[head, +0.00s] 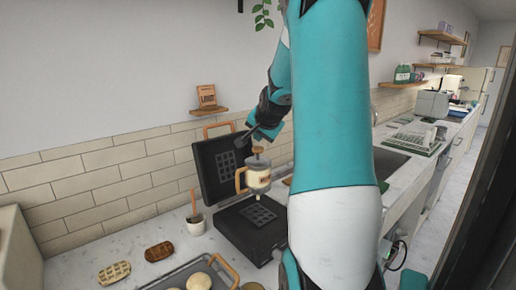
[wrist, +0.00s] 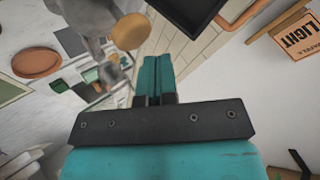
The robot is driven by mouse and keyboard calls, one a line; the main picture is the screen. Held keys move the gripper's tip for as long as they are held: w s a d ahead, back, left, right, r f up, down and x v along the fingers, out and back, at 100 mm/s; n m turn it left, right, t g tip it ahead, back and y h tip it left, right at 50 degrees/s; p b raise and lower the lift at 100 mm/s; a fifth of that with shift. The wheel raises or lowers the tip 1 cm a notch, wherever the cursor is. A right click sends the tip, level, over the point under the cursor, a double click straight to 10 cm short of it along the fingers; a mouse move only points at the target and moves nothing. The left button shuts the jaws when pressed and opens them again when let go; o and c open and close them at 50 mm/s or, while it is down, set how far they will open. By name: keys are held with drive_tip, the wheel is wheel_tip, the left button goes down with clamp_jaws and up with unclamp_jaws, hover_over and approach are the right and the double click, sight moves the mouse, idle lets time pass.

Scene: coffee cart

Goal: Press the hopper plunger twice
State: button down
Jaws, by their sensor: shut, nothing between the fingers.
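The hopper (head: 258,180) is a cream and grey canister with a brown side handle, above the lower plate of the open waffle iron (head: 250,228). Its plunger has a round brown knob (head: 258,150) on top, just above the hopper's lid. The knob also shows in the wrist view (wrist: 128,30), left of and beyond my fingertips. My gripper (head: 241,142) is shut and empty, beside the knob at about its height or slightly higher. In the wrist view the two teal fingers (wrist: 156,72) lie together. A gap shows between them and the knob; I see no contact.
The waffle iron's raised lid (head: 215,165) stands behind and left of the hopper. A cup with a utensil (head: 196,224), waffles (head: 159,251) and a tray (head: 170,280) occupy the counter. A wall shelf (head: 209,111) holds a small box. My arm hides much of the right side.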

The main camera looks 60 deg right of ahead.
sight(260, 147)
drive_tip(key=shift+f, duration=0.1)
idle(0.3)
drive_tip(key=shift+f+b, duration=0.3)
drive_tip(key=shift+b, duration=0.1)
drive_tip(key=shift+f+b, duration=0.65)
drive_tip(key=shift+f, duration=0.1)
idle(0.6)
drive_tip(key=shift+r, duration=0.15)
drive_tip(key=shift+r+p, duration=0.85)
drive_tip(key=shift+r, duration=0.15)
drive_tip(key=shift+r, duration=0.1)
wheel_tip(260, 147, up, 5)
drive_tip(key=p, duration=0.3)
drive_tip(key=shift+p, duration=0.35)
idle(2.1)
